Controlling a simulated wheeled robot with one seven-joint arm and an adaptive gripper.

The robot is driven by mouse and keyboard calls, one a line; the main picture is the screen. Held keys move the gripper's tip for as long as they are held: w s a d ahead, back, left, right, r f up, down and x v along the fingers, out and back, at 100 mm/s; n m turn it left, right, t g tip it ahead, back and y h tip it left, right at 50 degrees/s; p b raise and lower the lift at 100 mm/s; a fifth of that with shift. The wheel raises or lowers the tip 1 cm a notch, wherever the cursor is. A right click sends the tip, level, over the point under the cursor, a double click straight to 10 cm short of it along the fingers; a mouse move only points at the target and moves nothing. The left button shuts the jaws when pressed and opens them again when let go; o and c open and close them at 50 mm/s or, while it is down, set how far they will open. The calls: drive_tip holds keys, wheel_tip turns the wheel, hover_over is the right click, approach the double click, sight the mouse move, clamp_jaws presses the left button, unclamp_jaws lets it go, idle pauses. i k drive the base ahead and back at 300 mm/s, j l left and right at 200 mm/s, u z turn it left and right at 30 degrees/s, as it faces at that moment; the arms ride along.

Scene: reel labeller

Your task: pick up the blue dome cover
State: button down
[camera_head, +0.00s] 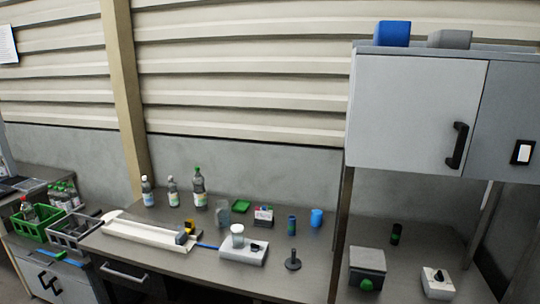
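A small light-blue rounded piece (316,217) stands on the grey worktop (262,284), near its right end by the cabinet post. It looks most like the blue dome cover, but it is too small to be sure of its shape. A larger dark-blue object (392,34) sits on top of the wall cabinet; it looks more like a box or bin. My gripper is not in view, and nothing is seen touching either blue thing.
A dark-blue cylinder (292,225) and a black stand with a round base (293,261) are near the light-blue piece. A white scale-like device (243,250), a long white tray (150,232) and several bottles are further left. The wall cabinet (415,108) overhangs the right.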

sight(316, 215)
drive_tip(key=z, duration=1.35)
drive_tip(key=u, duration=1.25)
drive_tip(key=i+j+u, duration=0.3)
drive_tip(key=i, duration=0.55)
drive_tip(key=i+u, duration=0.35)
drive_tip(key=i, duration=0.55)
